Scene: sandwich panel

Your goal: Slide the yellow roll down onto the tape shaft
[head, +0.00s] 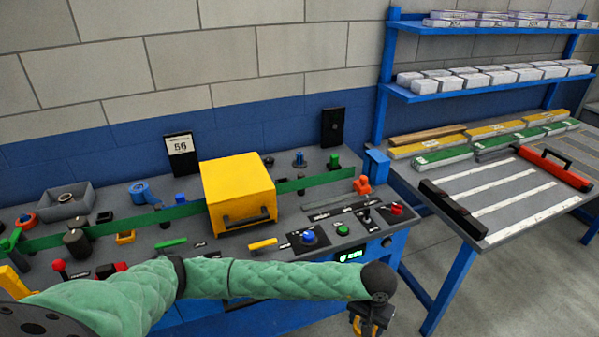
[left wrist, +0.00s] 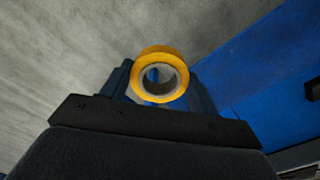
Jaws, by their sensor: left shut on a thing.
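The yellow roll (left wrist: 163,51) is a tape ring with a grey core, held between the two fingers of my left gripper (left wrist: 158,80) in the left wrist view. Its open hole faces that camera. In the head view my left gripper (head: 367,328) is at the bottom edge, partly cut off, in front of the bench, with a bit of yellow showing. The tape shaft cannot be told for certain; a small blue upright spool (head: 299,160) stands at the back of the bench, well apart from the gripper. My right gripper is not in view.
The grey bench (head: 290,205) carries a yellow box (head: 237,190) over a green strip, a blue roll (head: 140,193), buttons and small parts. A side table (head: 520,190) with coloured bars stands right. The floor (head: 540,265) between is clear.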

